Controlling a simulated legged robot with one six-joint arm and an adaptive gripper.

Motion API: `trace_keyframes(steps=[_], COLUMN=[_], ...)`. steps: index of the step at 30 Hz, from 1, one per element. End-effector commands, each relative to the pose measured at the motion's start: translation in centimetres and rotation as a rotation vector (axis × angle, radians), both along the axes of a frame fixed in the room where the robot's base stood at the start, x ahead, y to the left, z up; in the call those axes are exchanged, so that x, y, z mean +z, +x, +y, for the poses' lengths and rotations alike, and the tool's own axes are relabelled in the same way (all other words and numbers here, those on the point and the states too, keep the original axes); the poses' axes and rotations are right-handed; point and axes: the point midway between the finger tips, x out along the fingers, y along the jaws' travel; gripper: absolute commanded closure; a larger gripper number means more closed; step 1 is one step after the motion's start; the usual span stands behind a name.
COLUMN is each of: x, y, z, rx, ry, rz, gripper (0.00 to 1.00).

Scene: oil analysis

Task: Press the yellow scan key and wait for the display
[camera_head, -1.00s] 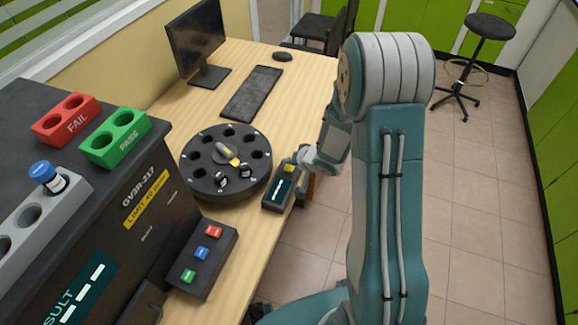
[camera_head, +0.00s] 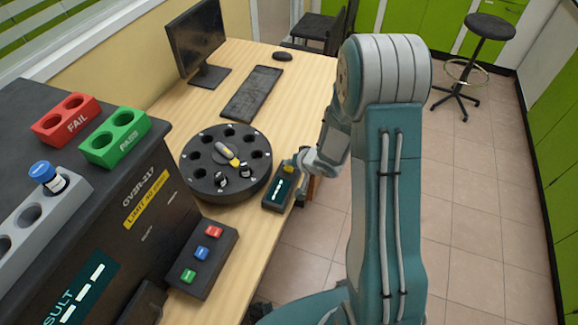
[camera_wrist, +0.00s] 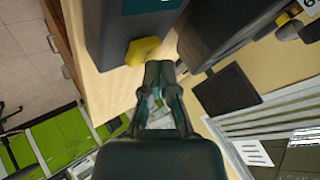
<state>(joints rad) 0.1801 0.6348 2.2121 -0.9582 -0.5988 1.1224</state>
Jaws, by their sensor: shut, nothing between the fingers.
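The scanner (camera_head: 279,194) is a small dark box at the right edge of the wooden desk. Its teal display (camera_head: 282,188) shows pale marks too small to read. The yellow scan key (camera_head: 289,167) is on the scanner's far end. In the wrist view, the yellow key (camera_wrist: 143,50) shows as a faceted knob on the scanner box (camera_wrist: 112,30). My gripper (camera_wrist: 160,66) is shut and empty, with its fingertips right beside the key; I cannot tell whether they touch it. In the head view, my wrist partly hides the fingers.
A round black carousel (camera_head: 198,178) with vials and a yellow-marked part stands just left of the scanner. A button box (camera_head: 212,262), keyboard (camera_head: 251,93) and monitor (camera_head: 195,40) are also on the desk.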

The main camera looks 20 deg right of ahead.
Motion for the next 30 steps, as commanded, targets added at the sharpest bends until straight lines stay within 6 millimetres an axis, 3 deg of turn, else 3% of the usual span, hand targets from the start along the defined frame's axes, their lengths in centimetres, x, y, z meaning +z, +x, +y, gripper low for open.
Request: trace_keyframes(steps=[30], x=[-1.04], y=[-0.01], z=[0.01], rx=[0.0], ry=[-0.001], rz=[0.001], gripper=[1.0])
